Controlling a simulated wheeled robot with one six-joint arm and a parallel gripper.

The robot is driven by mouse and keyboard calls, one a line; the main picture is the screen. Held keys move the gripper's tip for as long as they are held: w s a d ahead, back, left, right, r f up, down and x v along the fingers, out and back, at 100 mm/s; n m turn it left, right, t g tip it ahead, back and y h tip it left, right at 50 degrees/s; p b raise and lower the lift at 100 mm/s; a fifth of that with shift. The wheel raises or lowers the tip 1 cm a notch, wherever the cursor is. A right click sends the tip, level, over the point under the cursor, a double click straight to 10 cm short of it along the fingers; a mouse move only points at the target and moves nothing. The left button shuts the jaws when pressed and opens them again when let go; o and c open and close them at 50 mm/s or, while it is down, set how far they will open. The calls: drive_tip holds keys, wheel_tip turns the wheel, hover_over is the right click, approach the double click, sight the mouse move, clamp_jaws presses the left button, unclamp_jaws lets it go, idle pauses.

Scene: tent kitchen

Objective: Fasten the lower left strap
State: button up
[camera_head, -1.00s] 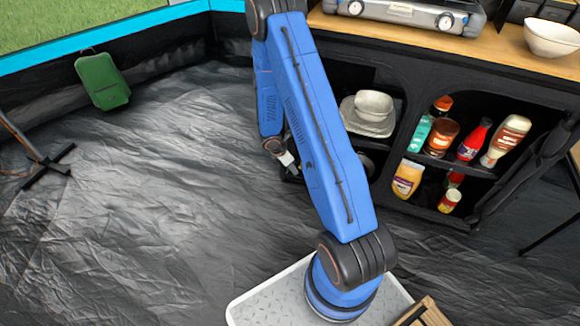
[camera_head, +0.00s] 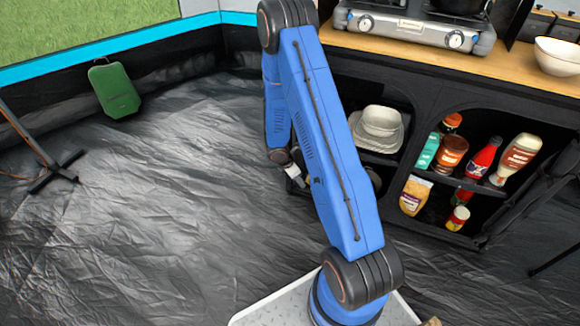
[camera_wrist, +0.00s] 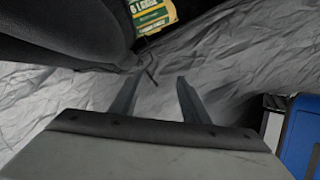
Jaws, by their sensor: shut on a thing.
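My gripper (camera_head: 293,174) is low at the left front of the black fabric kitchen cabinet (camera_head: 480,105), partly hidden behind my blue arm in the head view. In the wrist view, my gripper's two fingers (camera_wrist: 157,84) reach toward the cabinet's dark fabric (camera_wrist: 75,30). A thin dark strap end (camera_wrist: 151,76) shows at the fingertips, and the gripper is shut on it. The fingers look slightly apart. The strap's other parts and its fastening point cannot be made out.
Shelves hold stacked dishes (camera_head: 380,125) and several bottles and jars (camera_head: 452,155). A yellow-green packet (camera_wrist: 152,13) is beyond the fingers. A stove (camera_head: 415,25) and white bowl (camera_head: 558,55) stand on the counter. Wrinkled floor (camera_head: 150,220) is clear at left; a green case (camera_head: 114,90) leans at the wall.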

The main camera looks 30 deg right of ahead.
drive_tip(key=v, duration=1.6)
drive_tip(key=shift+r, duration=0.3)
drive_tip(key=shift+c, duration=0.3)
